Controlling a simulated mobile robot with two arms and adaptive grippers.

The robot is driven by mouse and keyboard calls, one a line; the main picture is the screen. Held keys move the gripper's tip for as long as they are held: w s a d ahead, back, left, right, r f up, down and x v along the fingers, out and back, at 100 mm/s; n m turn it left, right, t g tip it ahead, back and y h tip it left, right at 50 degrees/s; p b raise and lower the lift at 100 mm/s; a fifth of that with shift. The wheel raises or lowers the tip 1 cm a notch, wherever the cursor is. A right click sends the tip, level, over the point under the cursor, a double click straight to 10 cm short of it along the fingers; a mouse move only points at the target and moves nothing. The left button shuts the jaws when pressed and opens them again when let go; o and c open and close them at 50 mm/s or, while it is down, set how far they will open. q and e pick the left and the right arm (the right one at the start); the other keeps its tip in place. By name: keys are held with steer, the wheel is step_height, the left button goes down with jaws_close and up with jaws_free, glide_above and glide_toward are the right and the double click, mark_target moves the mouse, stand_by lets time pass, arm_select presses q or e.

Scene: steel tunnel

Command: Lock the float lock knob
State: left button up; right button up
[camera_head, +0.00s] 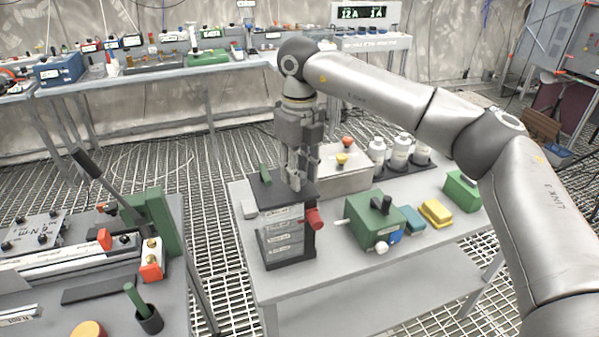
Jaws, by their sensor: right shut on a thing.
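My right gripper (297,182) points straight down at the top of a dark block-shaped unit (287,250) with light grey labelled plates on its front. Its fingers are shut on a small part on top of the unit, mostly hidden by the fingers. I take this part for the float lock knob, but cannot read a label. A red knob (314,218) sticks out of the unit's right side, and a short green handle (265,176) stands on its top at the left. How far the gripped part is turned cannot be told. My left gripper is not in view.
The unit stands on a grey table (350,290). Right of it are a green box (378,222), a yellow block (436,213) and several white bottles (400,150). A box with red and yellow buttons (345,178) stands close behind. A lever bench (60,285) is at left.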

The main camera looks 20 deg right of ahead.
steer(key=m+b, duration=0.1)
steer(key=m, duration=0.6)
steer(key=m+b, duration=0.1)
steer(key=m, duration=0.5)
steer(key=shift+m, duration=0.4)
stand_by(0.3)
steer(key=o, duration=1)
steer(key=shift+a, duration=0.1)
step_height(320, 180, up, 12)
